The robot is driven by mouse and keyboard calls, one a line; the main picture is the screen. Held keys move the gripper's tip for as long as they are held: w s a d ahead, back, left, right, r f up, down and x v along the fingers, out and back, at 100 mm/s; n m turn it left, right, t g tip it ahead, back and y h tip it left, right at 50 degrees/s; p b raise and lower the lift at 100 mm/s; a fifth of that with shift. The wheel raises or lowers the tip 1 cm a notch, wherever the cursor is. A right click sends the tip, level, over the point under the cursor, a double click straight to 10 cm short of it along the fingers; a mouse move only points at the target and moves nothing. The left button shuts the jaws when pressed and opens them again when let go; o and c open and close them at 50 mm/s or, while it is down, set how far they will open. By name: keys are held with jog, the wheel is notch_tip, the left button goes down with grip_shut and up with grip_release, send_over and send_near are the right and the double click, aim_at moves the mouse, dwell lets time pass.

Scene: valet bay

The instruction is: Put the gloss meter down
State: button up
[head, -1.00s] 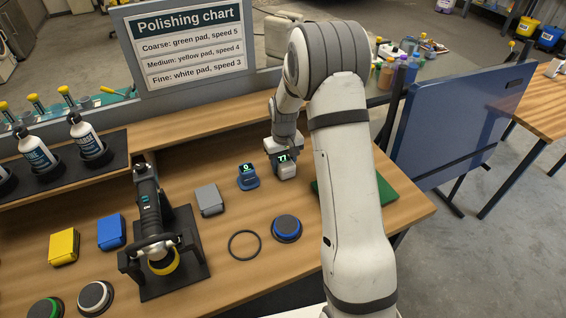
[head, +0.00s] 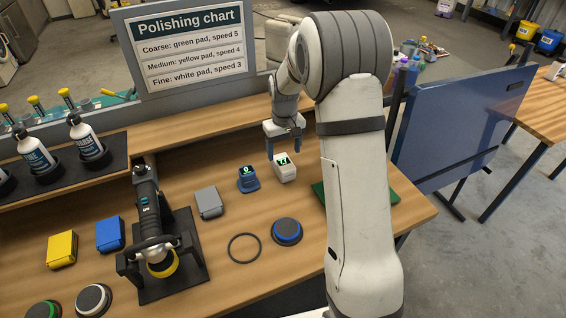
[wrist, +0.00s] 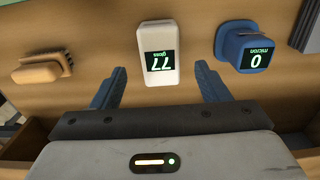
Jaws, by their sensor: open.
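The gloss meter (head: 285,168) is a small white device with a dark screen showing green digits. It sits on the wooden bench, just right of the blue micron gauge (head: 248,179). In the wrist view the gloss meter (wrist: 159,55) reads 77 gloss, and the micron gauge (wrist: 246,50) reads 0. My gripper (head: 283,146) is open and empty, raised behind the gloss meter. In the wrist view its two blue fingers (wrist: 160,88) stand apart, one on each side of the meter's near end, with gaps between.
A grey block (head: 208,202) and a blue-topped round pad (head: 287,231) lie nearby, with a black ring (head: 244,248) between. The polisher (head: 152,225) stands in its black cradle at left. A green mat (head: 322,192) lies partly behind my arm. A tan object (wrist: 50,69) shows in the wrist view.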

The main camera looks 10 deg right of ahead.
aim_at(284, 163)
jog(key=s+r+m+t, duration=0.1)
jog(key=s+r+t, duration=0.1)
jog(key=s+r, duration=1.25)
jog(key=s+m+t, duration=0.1)
jog(key=s, duration=1.4)
jog(key=shift+s+a+f, duration=0.15)
jog(key=shift+f, duration=0.05)
jog(key=shift+c, duration=0.3)
